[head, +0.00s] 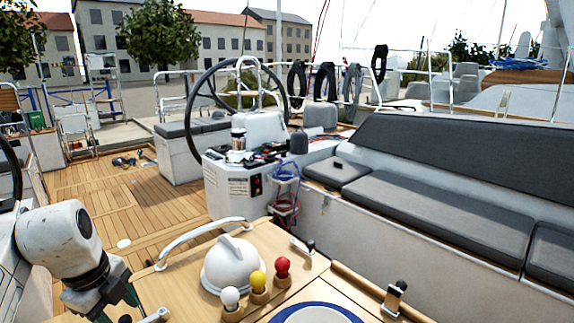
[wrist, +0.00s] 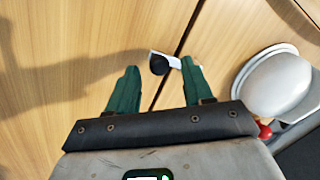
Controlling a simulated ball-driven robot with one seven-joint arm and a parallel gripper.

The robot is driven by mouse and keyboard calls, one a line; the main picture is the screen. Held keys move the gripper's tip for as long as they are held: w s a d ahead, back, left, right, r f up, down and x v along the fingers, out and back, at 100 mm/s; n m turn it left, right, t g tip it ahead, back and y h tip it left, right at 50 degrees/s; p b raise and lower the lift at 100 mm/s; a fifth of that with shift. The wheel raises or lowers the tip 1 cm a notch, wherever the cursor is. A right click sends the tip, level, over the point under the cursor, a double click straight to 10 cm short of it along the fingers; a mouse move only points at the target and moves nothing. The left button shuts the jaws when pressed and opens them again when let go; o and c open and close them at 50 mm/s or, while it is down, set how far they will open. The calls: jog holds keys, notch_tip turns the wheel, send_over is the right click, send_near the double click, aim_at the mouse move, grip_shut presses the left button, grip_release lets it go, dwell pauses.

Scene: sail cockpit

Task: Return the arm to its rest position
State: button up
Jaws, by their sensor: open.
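My gripper (wrist: 160,64) is open, with its two green fingers apart and pointing down at a wooden surface. Nothing is held between them. A small latch with a black knob (wrist: 158,65) and a metal plate shows between the fingertips; I cannot tell whether they touch it. In the head view my gripper (head: 118,307) is at the lower left, low over the left edge of the wooden cockpit table (head: 185,277). My arm's white link (head: 55,238) hangs above it, and the fingers are partly hidden.
A white dome (head: 231,267) stands on the table beside white, yellow (head: 258,281) and red (head: 283,266) knobs. A metal handrail (head: 200,235) arches along the far edge. A blue-rimmed plate (head: 316,314) lies near. Cushioned bench (head: 430,205) right; open deck (head: 115,195) left.

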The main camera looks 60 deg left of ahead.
jog(key=shift+w+a+f, duration=0.1)
jog(key=shift+f, duration=0.7)
jog(key=shift+r, duration=0.1)
